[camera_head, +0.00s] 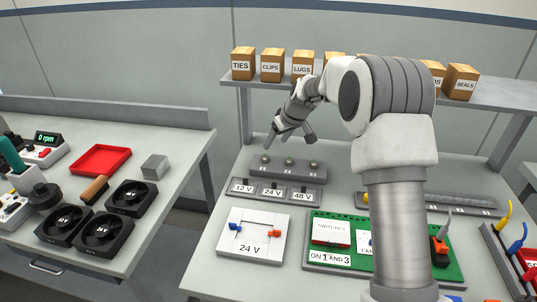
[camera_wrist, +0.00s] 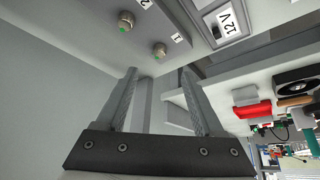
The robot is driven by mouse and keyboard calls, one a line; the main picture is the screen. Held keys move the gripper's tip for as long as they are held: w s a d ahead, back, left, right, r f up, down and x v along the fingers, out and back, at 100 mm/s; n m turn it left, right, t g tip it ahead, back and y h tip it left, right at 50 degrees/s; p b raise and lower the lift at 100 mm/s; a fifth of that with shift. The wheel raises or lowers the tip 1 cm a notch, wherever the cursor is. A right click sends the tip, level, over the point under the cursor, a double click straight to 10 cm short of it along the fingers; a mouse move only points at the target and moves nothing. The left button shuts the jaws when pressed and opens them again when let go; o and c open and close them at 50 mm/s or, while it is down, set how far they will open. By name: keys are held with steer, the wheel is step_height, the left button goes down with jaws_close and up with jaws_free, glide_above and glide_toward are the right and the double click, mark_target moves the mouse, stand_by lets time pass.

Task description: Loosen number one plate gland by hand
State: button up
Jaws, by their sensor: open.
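A grey plate (camera_head: 285,172) holds three small metal glands in a row at the back of the bench. The number one gland (camera_wrist: 160,50) has a green centre and a "1" label beside it in the wrist view; it is the left one in the head view (camera_head: 265,158). A second gland (camera_wrist: 125,23) stands beyond it. My gripper (camera_head: 290,142) is open and empty above the plate. In the wrist view its fingers (camera_wrist: 158,73) are spread, with the number one gland just past the gap between their tips, apart from both.
Switches labelled 12 V (camera_head: 242,187), 24 V and 48 V sit in front of the plate. A white 24 V board (camera_head: 253,238) and a green circuit board (camera_head: 320,256) lie nearer. Boxes (camera_head: 243,63) line the shelf behind. A side bench (camera_head: 140,221) holds fans and a red tray.

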mark_target(266, 157)
steer(key=x, duration=1.1)
jaws_close()
stand_by(0.4)
stand_by(1.2)
steer(key=shift+o, duration=1.9)
jaws_free()
steer(key=shift+r, duration=0.1)
steer(key=v, duration=1.7)
